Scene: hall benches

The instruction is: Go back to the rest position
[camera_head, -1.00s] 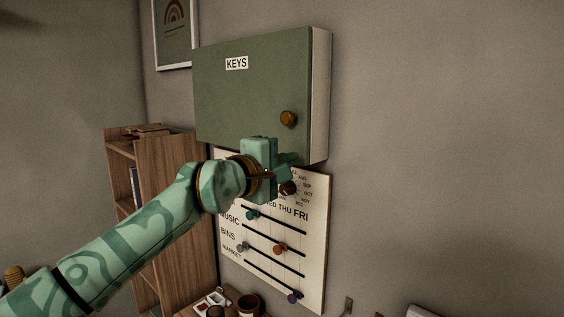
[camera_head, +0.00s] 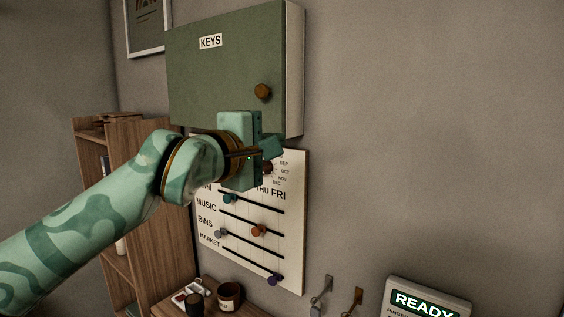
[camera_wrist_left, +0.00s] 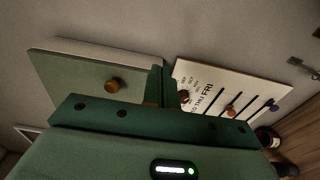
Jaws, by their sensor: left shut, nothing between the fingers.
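My left arm reaches in from the left in the head view. My left gripper (camera_head: 272,146) is shut and empty, in front of the lower edge of the green key cabinet (camera_head: 215,75) and the top of the white planner board (camera_head: 290,225). In the left wrist view the gripper (camera_wrist_left: 160,88) shows between the cabinet (camera_wrist_left: 75,82) and the board (camera_wrist_left: 215,90). The cabinet door is closed, with a round brass knob (camera_head: 263,91). The gripper and wrist hide the board's upper left part. My right gripper is in neither view.
A wooden shelf (camera_head: 150,215) stands at the left. Below the board, a small surface holds a dark jar (camera_head: 229,296). Hooks with keys (camera_head: 322,292) hang on the wall. A READY sign (camera_head: 425,302) is at the lower right. The wall at the right is bare.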

